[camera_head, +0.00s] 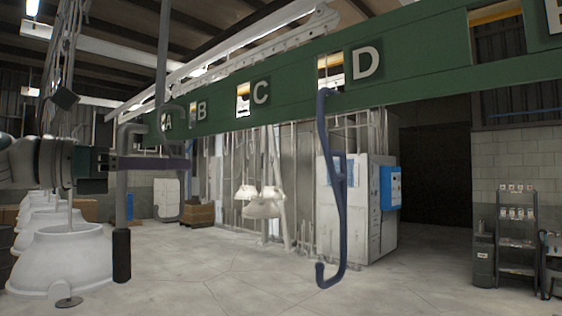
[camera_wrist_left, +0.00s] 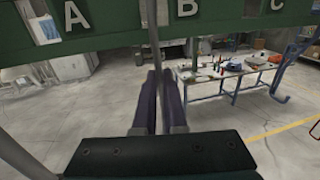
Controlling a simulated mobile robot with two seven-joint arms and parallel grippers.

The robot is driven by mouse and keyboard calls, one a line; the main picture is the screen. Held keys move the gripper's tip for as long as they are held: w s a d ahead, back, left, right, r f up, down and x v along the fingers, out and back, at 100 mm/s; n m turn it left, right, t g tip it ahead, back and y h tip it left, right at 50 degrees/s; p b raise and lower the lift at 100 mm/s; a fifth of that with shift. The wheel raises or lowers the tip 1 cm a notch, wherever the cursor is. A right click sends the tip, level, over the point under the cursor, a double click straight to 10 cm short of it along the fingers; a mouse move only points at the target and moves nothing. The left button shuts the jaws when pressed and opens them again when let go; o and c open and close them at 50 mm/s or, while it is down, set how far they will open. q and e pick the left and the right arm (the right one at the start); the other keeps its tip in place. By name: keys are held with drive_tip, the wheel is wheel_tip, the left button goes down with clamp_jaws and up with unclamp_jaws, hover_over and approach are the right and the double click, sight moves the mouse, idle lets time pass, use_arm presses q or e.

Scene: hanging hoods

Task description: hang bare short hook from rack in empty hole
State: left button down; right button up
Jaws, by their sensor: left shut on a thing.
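My left gripper (camera_head: 183,163) comes in from the left. Its fingers are shut on the upright shaft of a thin grey hook (camera_head: 184,195), curved at top and bottom. In the left wrist view the hook's shaft (camera_wrist_left: 154,45) stands between the fingertips (camera_wrist_left: 158,75). Its upper end overlaps the green rack beam (camera_head: 290,85) near letter A; I cannot tell whether it touches. The openings beside B (camera_head: 193,115) and C (camera_head: 243,100) look empty. A blue, longer hook (camera_head: 323,140) hangs at the opening beside D (camera_head: 324,72). My right gripper is out of view.
A grey bent pipe with a black grip (camera_head: 121,255) stands close to my left gripper. White hoods (camera_head: 62,262) hang at the left. In the left wrist view a workbench (camera_wrist_left: 215,82) stands behind the beam. Open floor lies below the beam.

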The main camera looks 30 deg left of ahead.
use_arm(q)
drive_tip(key=shift+w, duration=0.2)
drive_tip(key=shift+p+x, duration=0.65)
drive_tip(key=shift+x, duration=0.3)
drive_tip(key=shift+w+d, duration=0.3)
drive_tip(key=shift+f+b, duration=0.5)
drive_tip(key=shift+f, duration=0.85)
drive_tip(key=c, duration=0.9)
unclamp_jaws()
drive_tip(key=shift+s+a, duration=0.1)
